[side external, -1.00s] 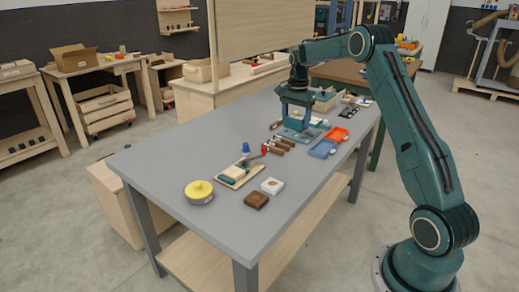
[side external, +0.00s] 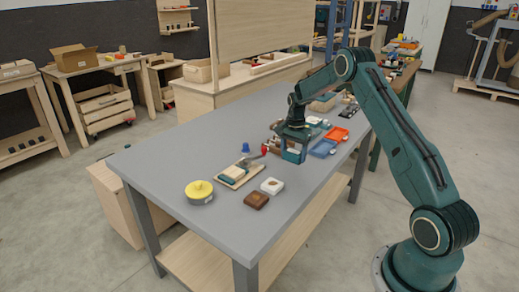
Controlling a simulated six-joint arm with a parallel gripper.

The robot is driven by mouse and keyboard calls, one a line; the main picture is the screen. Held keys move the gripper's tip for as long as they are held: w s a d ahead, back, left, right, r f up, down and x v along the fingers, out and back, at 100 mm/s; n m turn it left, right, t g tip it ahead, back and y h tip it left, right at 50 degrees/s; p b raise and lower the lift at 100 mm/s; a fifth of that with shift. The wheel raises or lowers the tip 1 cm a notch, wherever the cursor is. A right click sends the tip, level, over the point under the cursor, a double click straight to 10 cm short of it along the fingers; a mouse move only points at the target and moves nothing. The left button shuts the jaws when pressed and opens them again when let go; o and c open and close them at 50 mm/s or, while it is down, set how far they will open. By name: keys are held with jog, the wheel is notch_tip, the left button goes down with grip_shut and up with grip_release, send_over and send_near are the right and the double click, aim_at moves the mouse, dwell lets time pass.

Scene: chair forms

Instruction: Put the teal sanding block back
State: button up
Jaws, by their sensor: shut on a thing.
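My gripper (side external: 292,148) is over the middle of the grey table, pointing down. It is shut on a small teal block (side external: 293,157), which shows pale and teal between and below the fingers; this looks like the teal sanding block. It appears held above the table, but the gap is hard to judge. A wooden board (side external: 226,181) lies to the left of my gripper, with a cream and teal block (side external: 234,173) on it.
A blue cup (side external: 245,148) and a red-ended tool (side external: 264,150) are left of my gripper.

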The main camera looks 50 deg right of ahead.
aim_at(293, 162)
jog(key=shift+f, duration=0.15)
jog(key=shift+f, duration=2)
jog(key=shift+f, duration=0.1)
jog(key=o, duration=0.9)
jog(key=shift+o, duration=0.2)
notch_tip(293, 162, up, 12)
jog(key=shift+r, duration=0.1)
jog(key=shift+r, duration=0.1)
